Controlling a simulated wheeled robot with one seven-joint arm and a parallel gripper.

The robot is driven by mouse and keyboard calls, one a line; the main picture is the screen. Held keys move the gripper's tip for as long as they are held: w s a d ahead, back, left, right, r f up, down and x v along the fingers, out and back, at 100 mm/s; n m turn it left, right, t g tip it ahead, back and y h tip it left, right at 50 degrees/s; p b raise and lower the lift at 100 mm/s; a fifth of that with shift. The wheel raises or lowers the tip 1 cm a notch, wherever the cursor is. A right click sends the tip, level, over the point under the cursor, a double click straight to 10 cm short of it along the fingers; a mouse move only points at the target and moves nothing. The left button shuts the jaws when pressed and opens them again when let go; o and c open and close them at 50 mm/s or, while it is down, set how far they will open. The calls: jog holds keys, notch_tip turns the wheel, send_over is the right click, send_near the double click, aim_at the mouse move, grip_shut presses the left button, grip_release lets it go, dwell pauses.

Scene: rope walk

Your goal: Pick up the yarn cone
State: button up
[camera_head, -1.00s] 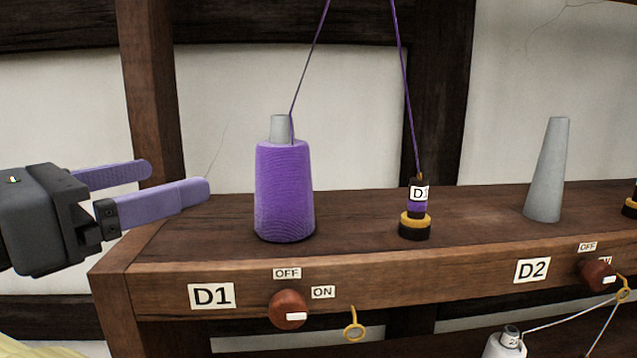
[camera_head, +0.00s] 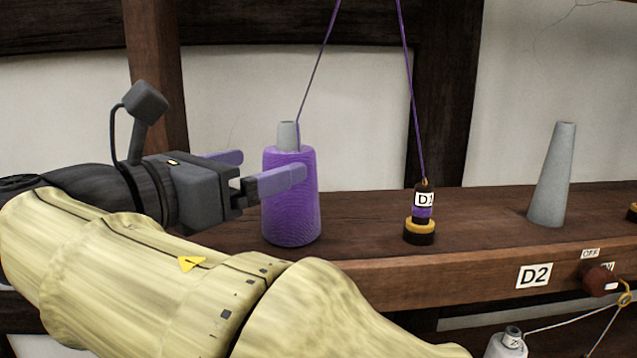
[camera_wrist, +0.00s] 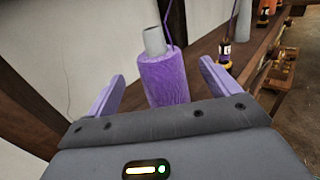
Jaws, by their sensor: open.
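The yarn cone (camera_head: 290,205) is wound with purple yarn on a grey core and stands upright on the wooden shelf. A purple thread runs up from its top. My gripper (camera_head: 255,170) is open and reaches in from the left near the upper half of the cone. In the head view the near finger overlaps the cone's upper part, and the far finger lies behind and to the left. In the wrist view the cone (camera_wrist: 163,80) stands ahead between the two spread fingers. I cannot tell whether either finger touches it.
A small dark bobbin holder labelled D1 (camera_head: 421,215) with a yellow ring stands right of the cone, its thread rising. A bare grey cone (camera_head: 553,175) stands farther right. A wooden post (camera_head: 155,70) rises behind my gripper. The shelf (camera_head: 480,215) between them is clear.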

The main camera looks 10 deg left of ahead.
aim_at(307, 147)
jog(key=shift+w+d, duration=0.3)
jog(key=shift+w, duration=0.25)
jog(key=p+x, duration=0.1)
jog(key=x, duration=0.1)
jog(key=r+p+x, duration=0.1)
jog(key=x, duration=0.2)
jog(key=shift+p, duration=0.35)
jog(key=shift+w+f, duration=0.15)
jog(key=shift+f, duration=0.05)
jog(key=c, duration=1.5)
jog(key=shift+r, duration=0.1)
